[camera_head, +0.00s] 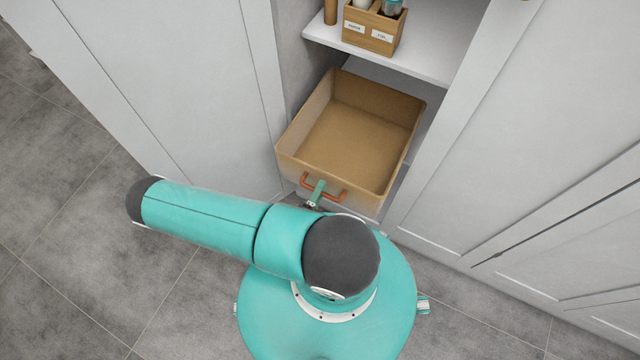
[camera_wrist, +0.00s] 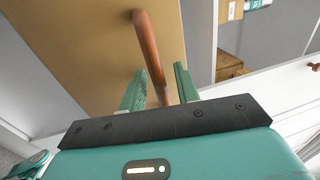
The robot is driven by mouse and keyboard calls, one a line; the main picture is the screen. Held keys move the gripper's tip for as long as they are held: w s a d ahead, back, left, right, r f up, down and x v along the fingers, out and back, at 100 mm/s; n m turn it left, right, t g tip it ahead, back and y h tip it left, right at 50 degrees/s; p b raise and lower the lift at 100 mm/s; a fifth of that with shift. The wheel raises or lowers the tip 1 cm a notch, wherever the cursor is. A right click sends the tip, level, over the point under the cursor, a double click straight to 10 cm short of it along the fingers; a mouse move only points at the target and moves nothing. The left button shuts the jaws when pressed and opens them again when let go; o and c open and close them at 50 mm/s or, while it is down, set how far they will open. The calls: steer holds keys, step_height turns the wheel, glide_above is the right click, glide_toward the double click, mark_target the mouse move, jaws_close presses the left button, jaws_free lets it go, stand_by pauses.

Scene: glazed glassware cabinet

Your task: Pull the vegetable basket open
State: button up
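The vegetable basket (camera_head: 292,160) is a tan, box-like drawer, empty inside. It stands well out of its cabinet bay, below a white shelf. Its copper-brown bar handle (camera_head: 330,192) is on the front face; it also shows in the wrist view (camera_wrist: 148,45). My gripper (camera_head: 317,192) is at the handle. In the wrist view, its two green fingers (camera_wrist: 160,80) stand one on each side of the bar. A small gap shows at the right finger; the left finger is very close to the bar. My arm covers the floor in front of the basket.
The white shelf (camera_head: 425,60) above holds a wooden caddy (camera_head: 372,43) with labelled compartments. White cabinet panels stand close on the left (camera_head: 165,85) and right (camera_head: 530,130) of the bay. Grey tiled floor (camera_head: 60,250) is free at the left.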

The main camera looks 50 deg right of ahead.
steer(key=shift+a, duration=0.1)
steer(key=v, duration=1.2)
steer(key=w+a+r+m+g+y, duration=0.3)
steer(key=w+r+m+g+y, duration=0.25)
steer(key=r+m, duration=0.65)
steer(key=w+a+r+m+g+y, duration=0.35)
steer(key=w+r+m+y, duration=0.25)
steer(key=r+m, duration=0.6)
step_height(320, 180, up, 25)
steer(key=s+a+m+t+y, duration=0.1)
steer(key=a+m+t+y, duration=0.1)
steer(key=m+t+y, duration=0.6)
steer(key=m+t, duration=0.3)
steer(key=m, duration=0.2)
steer(key=shift+s+a+m, duration=0.3)
steer(key=shift+s+m, duration=0.05)
steer(key=shift+m, duration=0.05)
steer(key=shift+d+r+y, duration=0.1)
steer(key=shift+d+y, duration=0.05)
steer(key=shift+y, duration=0.1)
